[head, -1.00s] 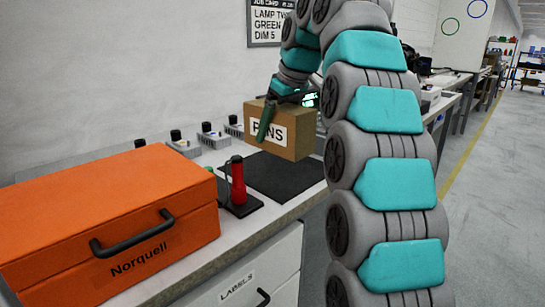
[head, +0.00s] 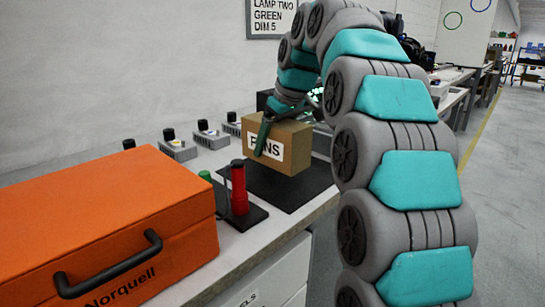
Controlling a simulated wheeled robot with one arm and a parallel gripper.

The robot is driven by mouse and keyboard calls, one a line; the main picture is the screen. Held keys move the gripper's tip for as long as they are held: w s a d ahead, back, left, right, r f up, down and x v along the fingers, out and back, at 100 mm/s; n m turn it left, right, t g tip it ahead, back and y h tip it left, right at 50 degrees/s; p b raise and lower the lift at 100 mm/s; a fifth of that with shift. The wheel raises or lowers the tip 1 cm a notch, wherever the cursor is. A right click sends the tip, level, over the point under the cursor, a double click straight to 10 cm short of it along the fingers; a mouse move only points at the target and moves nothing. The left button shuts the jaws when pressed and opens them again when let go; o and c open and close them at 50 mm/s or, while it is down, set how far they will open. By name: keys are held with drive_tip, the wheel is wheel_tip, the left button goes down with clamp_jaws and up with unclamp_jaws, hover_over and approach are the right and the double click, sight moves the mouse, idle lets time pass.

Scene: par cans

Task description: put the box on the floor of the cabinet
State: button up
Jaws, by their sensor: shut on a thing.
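The brown cardboard box (head: 296,150) with a white label, partly covered and reading like "PINS" or "FANS", is in the middle of the head view. My gripper (head: 265,135) is shut on it from above, with one dark green finger lying across the labelled face. The far finger is hidden behind the box. The box looks held just above the black mat (head: 312,190) on the bench; whether it touches the mat I cannot tell. I see no open cabinet; a drawer front (head: 285,275) shows under the bench.
An orange case (head: 110,215) marked "Norquell" fills the bench at the left. A red cylinder (head: 239,185) and a green one stand on a dark base near the mat. Several grey knobbed units line the wall. Clear floor (head: 505,190) lies at the right.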

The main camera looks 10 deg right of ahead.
drive_tip(key=shift+f, duration=1.8)
drive_tip(key=shift+f, duration=0.15)
drive_tip(key=o, duration=1.5)
